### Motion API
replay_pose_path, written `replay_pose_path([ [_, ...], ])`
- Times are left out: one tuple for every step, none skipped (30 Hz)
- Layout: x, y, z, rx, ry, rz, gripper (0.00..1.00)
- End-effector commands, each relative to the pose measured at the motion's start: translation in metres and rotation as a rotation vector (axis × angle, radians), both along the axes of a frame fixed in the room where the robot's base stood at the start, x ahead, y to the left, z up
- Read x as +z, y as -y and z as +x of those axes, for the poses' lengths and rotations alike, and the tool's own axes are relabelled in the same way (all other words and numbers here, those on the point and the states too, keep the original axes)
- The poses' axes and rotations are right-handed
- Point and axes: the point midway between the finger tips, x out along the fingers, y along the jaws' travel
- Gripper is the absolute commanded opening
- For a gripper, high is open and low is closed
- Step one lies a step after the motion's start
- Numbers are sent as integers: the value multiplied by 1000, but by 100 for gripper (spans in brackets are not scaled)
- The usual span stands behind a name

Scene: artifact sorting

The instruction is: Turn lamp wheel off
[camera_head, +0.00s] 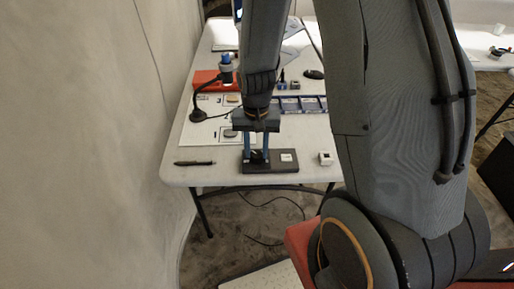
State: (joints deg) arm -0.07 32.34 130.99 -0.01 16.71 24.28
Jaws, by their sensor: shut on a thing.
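My gripper (257,156) points down at the front of the table. Its two blue fingers are shut on a small dark thing, which looks like the lamp wheel, at the left part of a dark flat box (271,167). The fingers hide most of the wheel, so its turned position cannot be told. The box has a small white square on its right part. A black gooseneck lamp (198,115) stands at the left edge of the table, with its blue and grey head (226,68) above a red box. Whether it is lit is unclear.
A black pen (195,163) lies left of the dark box, and a small white cube (325,158) stands to its right. A blue compartment tray (300,104), a red box (207,80) and a black mouse (313,74) are farther back. A wall runs along the left.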

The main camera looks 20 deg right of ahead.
Motion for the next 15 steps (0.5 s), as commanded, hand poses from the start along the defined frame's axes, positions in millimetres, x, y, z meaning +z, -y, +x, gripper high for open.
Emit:
replay_pose_path([
  [2, 0, -1, 43, -1, 0, 8],
  [2, 0, -1, 72, -1, 0, 8],
  [2, 0, -1, 110, -1, 1, 8],
  [2, 0, 0, 139, 0, 0, 8],
  [2, 0, 0, 168, 0, 0, 8],
  [2, 0, 0, 206, 0, 0, 8],
  [2, -1, 0, 234, 0, 0, 8],
  [2, -1, 0, 263, 0, 0, 8],
  [2, -1, 0, 301, 0, 0, 8],
  [2, -1, 0, 330, 0, 0, 8],
  [2, -1, 0, 358, 0, 0, 8],
  [2, -1, 0, 396, 0, 0, 8],
  [2, -1, 0, 425, 0, 0, 8],
  [2, -1, 0, 453, 1, 0, 8],
  [2, -1, 0, 491, 0, 0, 8],
])
